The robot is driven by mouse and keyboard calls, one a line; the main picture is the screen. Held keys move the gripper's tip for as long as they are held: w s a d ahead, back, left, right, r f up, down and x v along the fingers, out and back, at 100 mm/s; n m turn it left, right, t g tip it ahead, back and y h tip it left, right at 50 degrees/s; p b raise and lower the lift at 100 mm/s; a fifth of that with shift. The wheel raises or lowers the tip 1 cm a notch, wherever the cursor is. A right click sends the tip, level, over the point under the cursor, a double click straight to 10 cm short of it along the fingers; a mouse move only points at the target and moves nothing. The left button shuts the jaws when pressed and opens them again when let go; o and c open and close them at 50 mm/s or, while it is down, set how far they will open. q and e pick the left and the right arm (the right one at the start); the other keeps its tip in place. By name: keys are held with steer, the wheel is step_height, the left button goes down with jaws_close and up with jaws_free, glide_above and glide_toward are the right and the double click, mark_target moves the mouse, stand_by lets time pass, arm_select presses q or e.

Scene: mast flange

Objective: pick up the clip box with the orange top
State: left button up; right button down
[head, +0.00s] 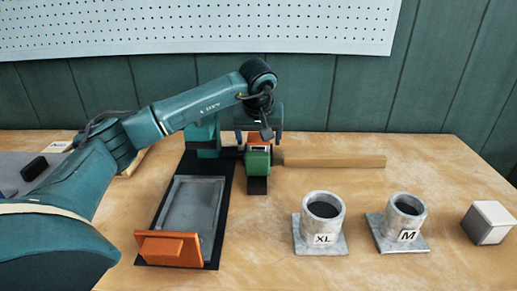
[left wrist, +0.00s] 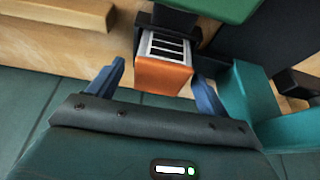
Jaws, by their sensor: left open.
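The clip box with the orange top (head: 258,137) is at the back middle of the table in the head view, partly hidden by my gripper. In the left wrist view its orange top (left wrist: 163,76) faces the gripper, with a pale slotted side behind it. My left gripper (head: 259,135) is above it, pointing down. In the left wrist view the open fingers (left wrist: 160,72) are on either side of the box, with visible gaps on both sides. I cannot tell how deep the fingertips reach. My right gripper is not in view.
A green block (head: 258,160) is just in front of the box; a teal post (head: 203,137) stands left. A wooden bar (head: 335,161) lies right. A grey tray (head: 190,208) with an orange-handled end (head: 171,249), XL cup (head: 323,212), M cup (head: 405,215) and pale cube (head: 488,222) are nearer.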

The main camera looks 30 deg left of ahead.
arm_select(q)
steer(key=shift+x, duration=0.8)
steer(key=shift+c, duration=0.2)
steer(key=shift+r, duration=0.1)
steer(key=c, duration=1.1)
